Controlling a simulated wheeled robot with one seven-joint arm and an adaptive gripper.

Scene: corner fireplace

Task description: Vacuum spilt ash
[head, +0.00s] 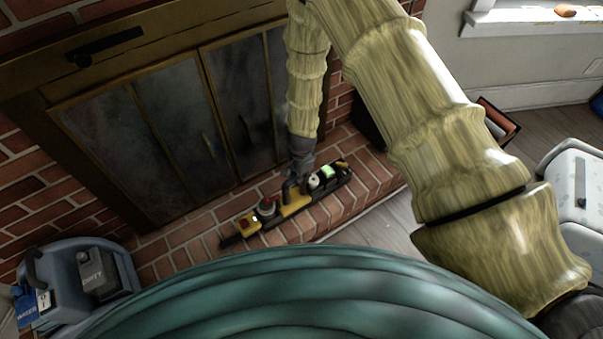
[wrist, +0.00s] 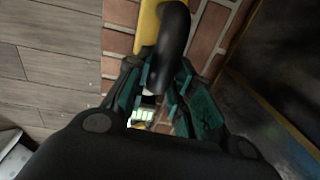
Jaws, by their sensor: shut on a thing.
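A long black and yellow tool (head: 295,205), with a red button, a small green screen and several fittings, lies along the brick hearth in front of the fireplace. My gripper (head: 302,174) reaches down to the middle of this tool. In the wrist view my gripper (wrist: 160,85) is shut on the tool's black curved handle (wrist: 174,35), with a yellow part beside it. The green-lit screen (wrist: 144,114) shows between the fingers. I cannot make out any ash on the hearth in either view.
The fireplace (head: 175,130) has dark glass doors in a brass frame, close behind the brick hearth (head: 345,205). A blue-grey machine marked "DIRTY" (head: 60,275) stands at the lower left. A white case (head: 575,190) is at the right. Wooden floor (head: 385,222) lies beyond the hearth edge.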

